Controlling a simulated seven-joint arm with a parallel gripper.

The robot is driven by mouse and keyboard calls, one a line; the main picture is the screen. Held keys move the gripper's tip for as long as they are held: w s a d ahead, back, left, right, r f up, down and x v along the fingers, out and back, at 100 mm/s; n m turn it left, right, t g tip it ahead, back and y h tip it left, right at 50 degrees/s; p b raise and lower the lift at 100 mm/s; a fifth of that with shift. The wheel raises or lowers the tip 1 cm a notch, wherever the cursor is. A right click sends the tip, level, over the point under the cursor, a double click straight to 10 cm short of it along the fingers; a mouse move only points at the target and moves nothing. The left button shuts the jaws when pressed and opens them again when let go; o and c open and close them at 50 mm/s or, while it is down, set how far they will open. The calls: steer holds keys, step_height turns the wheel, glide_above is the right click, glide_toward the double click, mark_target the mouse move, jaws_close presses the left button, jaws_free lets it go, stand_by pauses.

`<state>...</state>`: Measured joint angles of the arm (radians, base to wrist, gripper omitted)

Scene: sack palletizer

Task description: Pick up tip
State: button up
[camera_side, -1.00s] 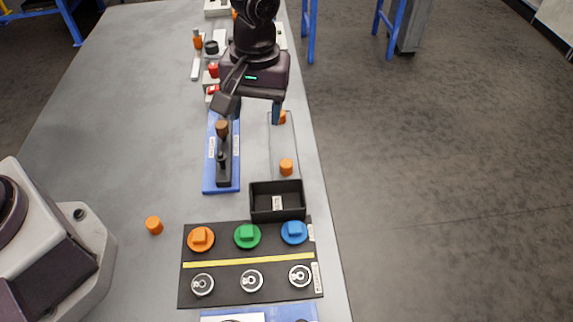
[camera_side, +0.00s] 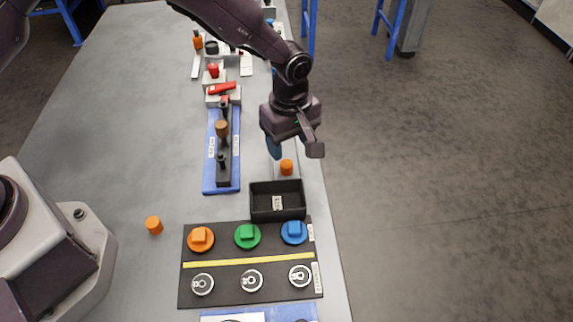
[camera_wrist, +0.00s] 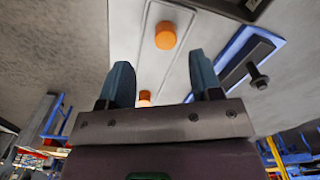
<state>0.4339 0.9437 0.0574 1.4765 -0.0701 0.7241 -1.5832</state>
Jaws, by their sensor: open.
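No part is labelled as the tip, so I cannot tell which one it is. An orange cylinder (camera_side: 286,167) stands at the near end of a narrow pale plate, just beyond the black tray. My gripper (camera_side: 274,149) is above the plate, beside and a little beyond this cylinder, with blue-grey fingers. In the wrist view, my gripper (camera_wrist: 163,72) is open and empty. One orange cylinder (camera_wrist: 166,36) is beyond the fingertips, and another (camera_wrist: 144,97) shows between the fingers. The plate's far end is hidden by my gripper in the side view.
A black open tray (camera_side: 277,214) and a black board (camera_side: 248,282) with coloured knobs and metal discs lie nearer. A blue fixture (camera_side: 207,180) with dark upright parts stands left of the plate. A loose orange cylinder (camera_side: 154,225) is at left, with bare table around it.

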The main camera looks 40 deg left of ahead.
mark_target(286, 163)
steer(key=shift+s+a+f, duration=0.15)
steer(key=shift+f, duration=1.25)
steer(key=shift+s+a+f, duration=0.1)
steer(key=shift+s+f, duration=0.05)
steer(key=shift+f, duration=1.2)
steer(key=c, duration=1)
